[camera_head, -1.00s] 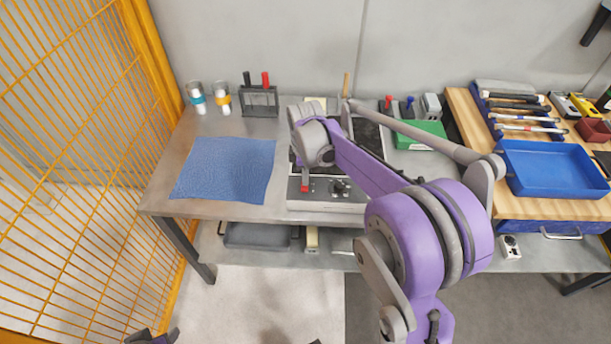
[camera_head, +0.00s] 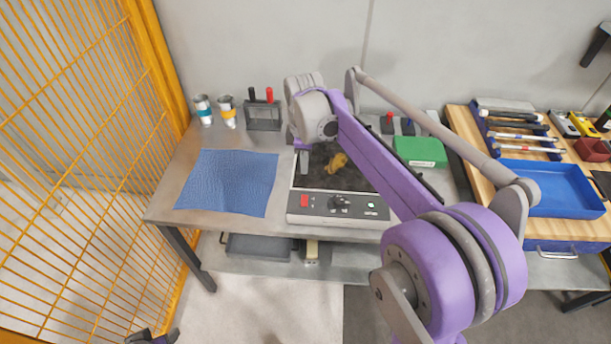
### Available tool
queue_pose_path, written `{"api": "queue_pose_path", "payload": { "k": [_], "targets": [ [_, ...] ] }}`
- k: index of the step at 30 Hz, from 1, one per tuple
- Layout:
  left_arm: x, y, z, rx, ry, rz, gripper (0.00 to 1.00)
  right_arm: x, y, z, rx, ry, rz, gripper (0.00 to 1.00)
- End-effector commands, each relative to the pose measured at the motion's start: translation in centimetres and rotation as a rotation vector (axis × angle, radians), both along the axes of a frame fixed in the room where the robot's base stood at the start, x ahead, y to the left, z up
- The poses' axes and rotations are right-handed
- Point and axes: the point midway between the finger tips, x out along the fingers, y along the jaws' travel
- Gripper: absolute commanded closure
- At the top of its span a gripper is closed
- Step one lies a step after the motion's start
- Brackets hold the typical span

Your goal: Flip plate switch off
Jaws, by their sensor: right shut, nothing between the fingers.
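The plate (camera_head: 340,215) is a flat device on the table with a dark top and a light front panel. The panel has a red switch (camera_head: 304,201) at its left, a black knob (camera_head: 341,203) in the middle and a small pale green light (camera_head: 371,205) at its right. My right gripper (camera_head: 304,170) is shut and empty, pointing down over the plate's left side, apart from the red switch and behind it. My arm hides part of the plate's top. A dark part of my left gripper (camera_head: 152,338) shows at the bottom edge; its fingers are unclear.
A yellow-brown piece (camera_head: 336,162) lies on the plate's dark top. A blue mat (camera_head: 227,183) lies to the left. Two small cups (camera_head: 203,110) and a black rack (camera_head: 263,115) stand behind. A green box (camera_head: 420,151) and blue tray (camera_head: 560,190) are at right.

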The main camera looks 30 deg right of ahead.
Motion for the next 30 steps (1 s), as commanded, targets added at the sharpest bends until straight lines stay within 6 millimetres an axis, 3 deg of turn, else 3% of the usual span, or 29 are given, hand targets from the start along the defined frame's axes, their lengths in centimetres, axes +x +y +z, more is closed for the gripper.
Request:
{"api": "queue_pose_path", "payload": {
  "k": [6,16,24,30],
  "targets": [
    [0.0,0.0,0.2,0.0,-0.001,0.0,0.5,0.0,-0.1,1.7,-0.001,0.0,-0.001,1.0],
    [0.0,0.0,0.1,0.0,0.0,0.0,0.5,0.0,-0.1,1.8,-0.002,-0.001,-0.001,1.0],
    [-0.5,0.0,-2.4,0.0,0.01,0.0,0.5,-1.8,0.7,1.6,-0.038,-0.052,0.003,1.0],
    [-0.5,0.0,-2.3,0.0,0.01,0.0,0.5,-1.9,0.8,2.0,-0.043,-0.062,0.002,1.0]
  ]
}}
